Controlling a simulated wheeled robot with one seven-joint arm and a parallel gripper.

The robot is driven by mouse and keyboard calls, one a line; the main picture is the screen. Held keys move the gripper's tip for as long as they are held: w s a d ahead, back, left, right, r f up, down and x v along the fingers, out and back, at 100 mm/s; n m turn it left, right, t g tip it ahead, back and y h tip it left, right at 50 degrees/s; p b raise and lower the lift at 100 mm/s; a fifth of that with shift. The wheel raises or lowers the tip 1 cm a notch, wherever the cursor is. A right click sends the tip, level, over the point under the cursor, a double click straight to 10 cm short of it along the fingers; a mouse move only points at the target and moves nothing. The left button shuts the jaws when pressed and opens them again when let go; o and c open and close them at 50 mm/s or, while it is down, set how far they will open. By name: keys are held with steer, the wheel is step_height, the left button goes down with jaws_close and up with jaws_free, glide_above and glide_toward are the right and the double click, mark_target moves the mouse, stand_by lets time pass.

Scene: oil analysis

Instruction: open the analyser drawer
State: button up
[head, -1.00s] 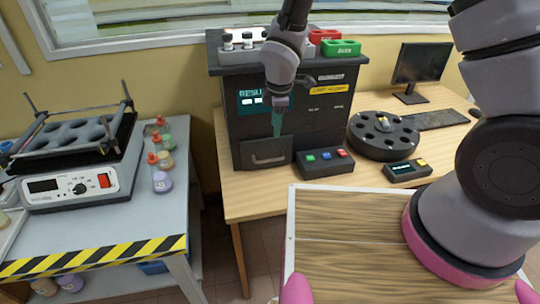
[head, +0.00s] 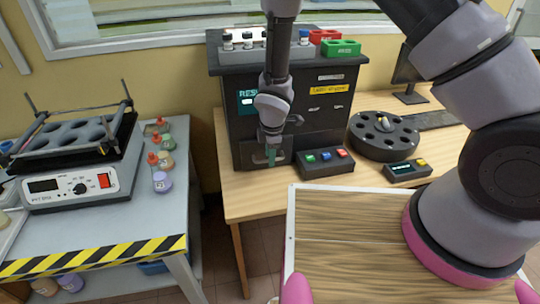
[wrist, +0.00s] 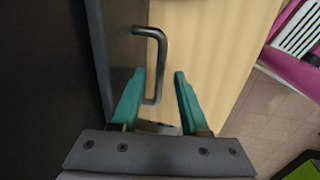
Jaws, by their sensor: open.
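The analyser (head: 318,125) is a dark box on the wooden table. Its drawer (head: 246,157) is at the lower left of the front and appears shut, partly hidden by my gripper. My gripper (head: 271,160) is in front of the drawer, pointing down. In the wrist view its two teal fingers (wrist: 157,88) are open and empty. I cannot tell any contact.
A button box (head: 326,163) stands close to the right of the drawer. A round black carousel (head: 383,137) and a small display box (head: 407,170) are further right. A side bench (head: 100,225) with a shaker (head: 75,185) and small bottles stands left.

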jaws_close()
stand_by(1.4)
